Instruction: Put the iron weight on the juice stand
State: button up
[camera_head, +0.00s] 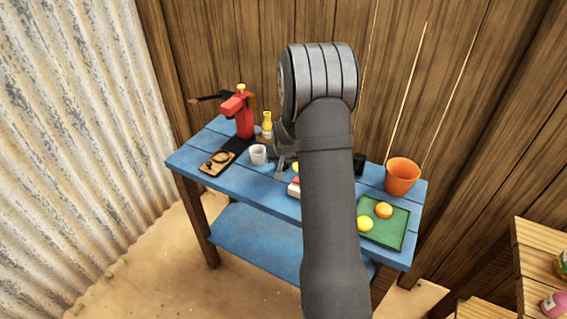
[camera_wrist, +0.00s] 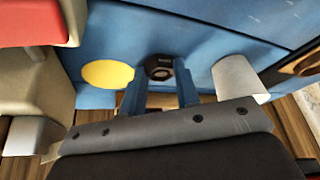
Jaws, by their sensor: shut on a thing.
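My gripper (camera_head: 281,172) is over the middle of the blue table, partly hidden by my arm. In the wrist view its two fingers (camera_wrist: 160,90) are shut on the iron weight (camera_wrist: 159,67), a dark round piece with a ring-like top. The weight is hidden in the head view. No juice stand can be identified with certainty. A yellow bottle (camera_head: 267,122) stands at the back left, with a brown wooden piece (camera_head: 262,139) beneath or beside it. A red press-like device (camera_head: 244,114) is to its left.
A white cup (camera_head: 258,155) is close left of my gripper; it also shows in the wrist view (camera_wrist: 238,78). A wooden board (camera_head: 217,170) with a dark ring lies at the left. A green tray (camera_head: 393,237) with fruit and an orange bucket (camera_head: 402,177) are at the right.

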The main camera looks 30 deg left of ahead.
jog(key=o, duration=1)
jog(key=v, duration=1.2)
jog(key=x, duration=1.2)
jog(key=shift+f, duration=0.1)
notch_tip(320, 180, up, 2)
jog(key=shift+r, duration=0.35)
